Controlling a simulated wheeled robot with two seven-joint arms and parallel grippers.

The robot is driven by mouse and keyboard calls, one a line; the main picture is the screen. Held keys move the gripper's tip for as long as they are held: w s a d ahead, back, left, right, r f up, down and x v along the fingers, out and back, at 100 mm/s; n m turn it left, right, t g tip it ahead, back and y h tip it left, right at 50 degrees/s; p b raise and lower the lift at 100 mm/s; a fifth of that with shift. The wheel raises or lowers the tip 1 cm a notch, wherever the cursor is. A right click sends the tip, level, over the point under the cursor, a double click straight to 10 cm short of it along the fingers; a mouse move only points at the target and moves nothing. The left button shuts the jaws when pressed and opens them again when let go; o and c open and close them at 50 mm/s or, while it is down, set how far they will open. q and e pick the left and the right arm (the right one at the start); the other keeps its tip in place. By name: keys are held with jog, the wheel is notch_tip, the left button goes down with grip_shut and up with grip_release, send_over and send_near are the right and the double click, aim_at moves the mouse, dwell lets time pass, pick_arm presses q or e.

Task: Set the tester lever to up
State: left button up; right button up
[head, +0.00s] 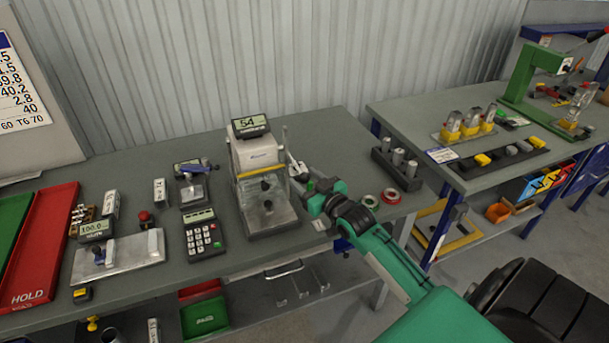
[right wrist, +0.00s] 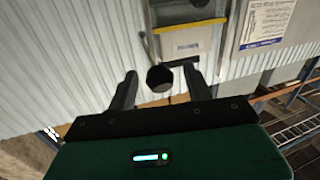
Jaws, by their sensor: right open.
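The tester (head: 258,170) is a pale upright machine on the bench, with a display on top reading 54 and a clear-fronted lower part. A thin lever-like rod (head: 286,140) stands at its right side; its lower part is hard to make out. My right gripper (head: 299,171) is close to the tester's right side. In the right wrist view my right gripper (right wrist: 160,88) is open, with a dark round knob (right wrist: 160,78) showing between its fingers, apparently the lever's end. I cannot tell whether the fingers touch it. My left gripper is not in view.
A keypad device (head: 203,236) and a plate with a display (head: 118,260) stand left of the tester. Tape rolls (head: 390,196) and a dark block with cylinders (head: 397,168) lie to its right. A red HOLD tray (head: 42,245) is at far left. Bench behind the block is clear.

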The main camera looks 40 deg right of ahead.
jog(key=shift+w, duration=0.4)
grip_shut()
